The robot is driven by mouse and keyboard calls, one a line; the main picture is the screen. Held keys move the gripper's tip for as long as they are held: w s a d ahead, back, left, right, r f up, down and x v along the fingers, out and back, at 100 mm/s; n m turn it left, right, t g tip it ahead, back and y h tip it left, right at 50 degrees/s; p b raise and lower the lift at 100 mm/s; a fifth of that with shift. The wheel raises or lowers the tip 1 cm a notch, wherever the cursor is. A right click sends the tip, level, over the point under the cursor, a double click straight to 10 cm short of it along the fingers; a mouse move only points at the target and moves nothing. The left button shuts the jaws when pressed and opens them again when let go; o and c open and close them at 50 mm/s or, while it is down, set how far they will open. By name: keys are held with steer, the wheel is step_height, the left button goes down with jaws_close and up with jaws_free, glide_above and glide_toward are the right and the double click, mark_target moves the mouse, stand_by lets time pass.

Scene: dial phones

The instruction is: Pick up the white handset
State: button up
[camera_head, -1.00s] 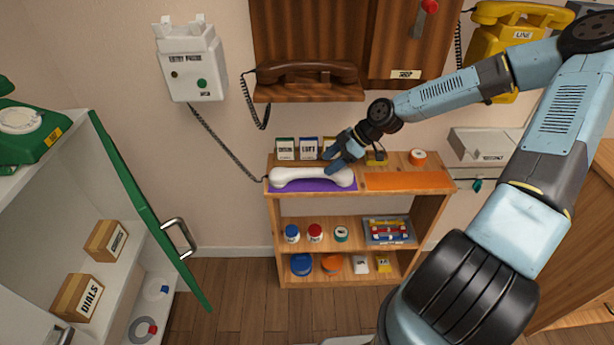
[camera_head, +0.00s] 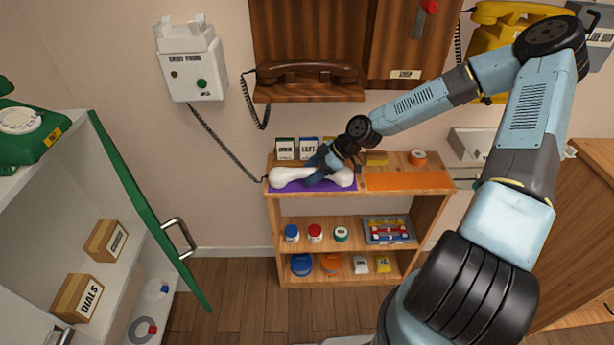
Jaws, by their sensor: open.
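The white handset (camera_head: 287,176) lies lengthwise on a purple mat (camera_head: 311,186) on the left of the wooden shelf's top. A coiled cord runs from its left end up to the white wall phone (camera_head: 194,78), whose cradle is empty. My gripper (camera_head: 314,174) is at the middle of the handset, reaching in from the upper right, and covers part of its grip. The jaws are open. I cannot tell whether the fingers straddle the handset or touch it.
An orange mat (camera_head: 408,181) on the shelf's right is bare. Small boxes (camera_head: 285,149) stand behind the handset. A brown handset (camera_head: 308,72) rests on the wooden wall phone above. A green cabinet door (camera_head: 150,212) stands open at left.

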steer(key=shift+a+f, duration=0.1)
steer(key=shift+c, duration=0.4)
jaws_close()
stand_by(0.3)
